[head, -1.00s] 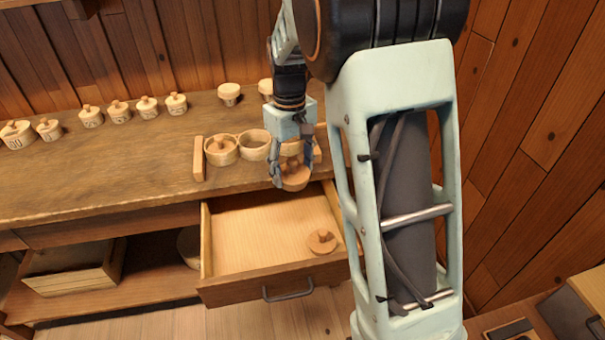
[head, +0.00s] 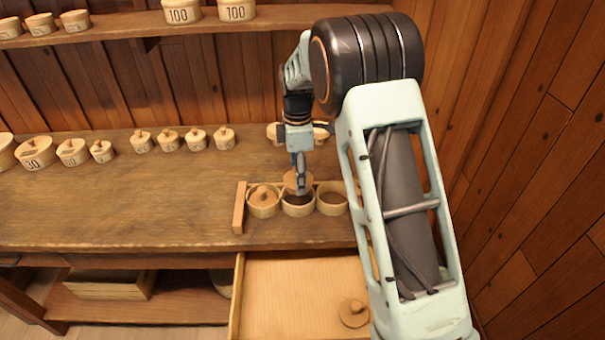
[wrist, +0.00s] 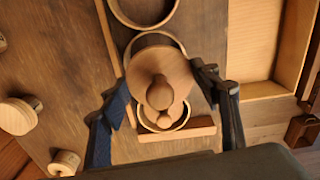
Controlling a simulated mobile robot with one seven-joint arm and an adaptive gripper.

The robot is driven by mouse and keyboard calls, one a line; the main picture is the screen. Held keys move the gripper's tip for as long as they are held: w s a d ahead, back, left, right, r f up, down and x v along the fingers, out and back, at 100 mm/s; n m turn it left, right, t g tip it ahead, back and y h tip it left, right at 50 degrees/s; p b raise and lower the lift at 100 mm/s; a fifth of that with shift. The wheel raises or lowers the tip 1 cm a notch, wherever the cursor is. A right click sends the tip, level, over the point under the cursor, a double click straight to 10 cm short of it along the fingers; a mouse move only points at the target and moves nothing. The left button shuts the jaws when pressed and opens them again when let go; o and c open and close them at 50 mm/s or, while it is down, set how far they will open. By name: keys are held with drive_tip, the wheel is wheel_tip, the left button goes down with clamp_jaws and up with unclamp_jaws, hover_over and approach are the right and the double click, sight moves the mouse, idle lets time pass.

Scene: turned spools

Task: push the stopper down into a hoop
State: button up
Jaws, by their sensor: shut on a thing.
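My gripper (head: 299,188) points down and is shut on a round wooden stopper (head: 291,181) with a knob. The stopper is held above the middle hoop (head: 299,211), whose dark inside shows beneath it. In the wrist view the stopper (wrist: 160,70) lies between the two fingers and covers much of that hoop (wrist: 155,36). The left hoop (head: 263,213) has a stopper (head: 264,195) in it. The right hoop (head: 332,208) is empty. Another stopper (head: 353,312) lies in the open drawer.
A wooden bar (head: 239,207) stands left of the hoops. Several knobbed wooden pieces line the bench's back, some numbered. The open drawer (head: 290,285) juts out in front. A wooden wall closes the right side. The bench (head: 150,195) left of the bar is clear.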

drive_tip(key=shift+w+f, duration=0.1)
drive_tip(key=shift+w, duration=0.35)
drive_tip(key=shift+f+b, duration=0.95)
drive_tip(key=shift+f, duration=0.4)
drive_tip(key=shift+f, duration=0.1)
drive_tip(key=shift+f+b, duration=0.55)
drive_tip(key=shift+f, duration=0.25)
drive_tip(key=shift+f, duration=0.3)
